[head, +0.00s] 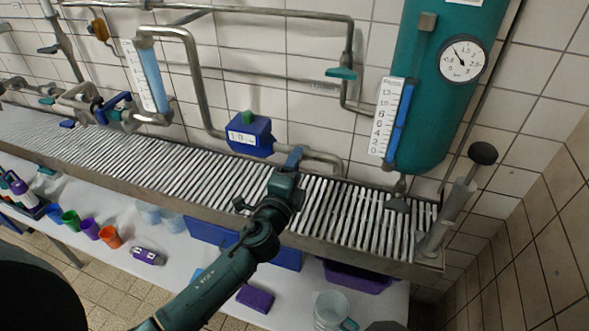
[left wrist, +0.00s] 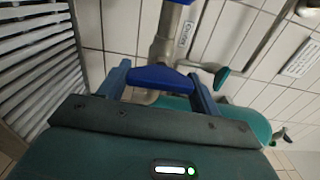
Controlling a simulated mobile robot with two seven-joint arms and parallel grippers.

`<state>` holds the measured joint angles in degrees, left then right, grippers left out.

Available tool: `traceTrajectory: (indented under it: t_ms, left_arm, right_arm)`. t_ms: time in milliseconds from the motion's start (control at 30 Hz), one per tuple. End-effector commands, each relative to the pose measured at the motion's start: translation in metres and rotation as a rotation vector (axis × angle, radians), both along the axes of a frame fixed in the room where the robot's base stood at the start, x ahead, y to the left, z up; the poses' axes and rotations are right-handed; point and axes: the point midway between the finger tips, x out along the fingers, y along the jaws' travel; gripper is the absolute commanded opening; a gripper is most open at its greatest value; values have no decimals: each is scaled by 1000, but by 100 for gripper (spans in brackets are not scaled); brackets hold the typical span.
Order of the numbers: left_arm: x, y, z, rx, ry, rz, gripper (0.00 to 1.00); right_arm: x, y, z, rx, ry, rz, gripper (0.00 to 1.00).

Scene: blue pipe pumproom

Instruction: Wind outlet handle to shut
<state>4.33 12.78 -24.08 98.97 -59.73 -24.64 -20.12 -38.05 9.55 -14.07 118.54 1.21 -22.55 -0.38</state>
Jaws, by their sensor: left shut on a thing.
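The outlet handle (left wrist: 160,77) is a blue lever on a metal pipe fitting, seen in the left wrist view. My left gripper (left wrist: 162,84) is shut on it, with one finger at each end of the blue part. In the head view my left gripper (head: 292,158) is at the pipe just right of the blue pump box (head: 249,134), above the slatted rack. There the gripper largely hides the handle, so I cannot tell its angle well. My right gripper is not in view.
The slatted rack (head: 335,217) runs below the pipes along the tiled wall. A teal tank (head: 432,110) with a dial gauge (head: 463,60) stands to the right. A dark-knobbed hand pump (head: 455,203) is at the rack's right end. Cups and boxes lie on the lower shelf.

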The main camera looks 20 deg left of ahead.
Motion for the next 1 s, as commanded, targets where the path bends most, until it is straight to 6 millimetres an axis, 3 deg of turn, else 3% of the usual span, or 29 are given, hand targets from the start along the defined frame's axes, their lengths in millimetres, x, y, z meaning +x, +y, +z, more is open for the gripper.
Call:
traceTrajectory:
  t_ms: [167, 200, 433, 767, 1000]
  left_arm:
    - [0, 1, 1, 9, -2, 1, 41]
    - [0, 1, 1, 9, -2, 1, 65]
    - [0, 1, 0, 5, -1, 1, 84]
    - [-4, 1, -1, 2, 1, 1, 85]
    - [-45, 2, -4, 1, 3, 0, 85]
  right_arm:
    - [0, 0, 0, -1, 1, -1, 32]
    - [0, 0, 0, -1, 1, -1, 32]
    - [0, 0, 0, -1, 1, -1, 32]
    - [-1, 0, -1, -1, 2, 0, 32]
    - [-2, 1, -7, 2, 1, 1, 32]
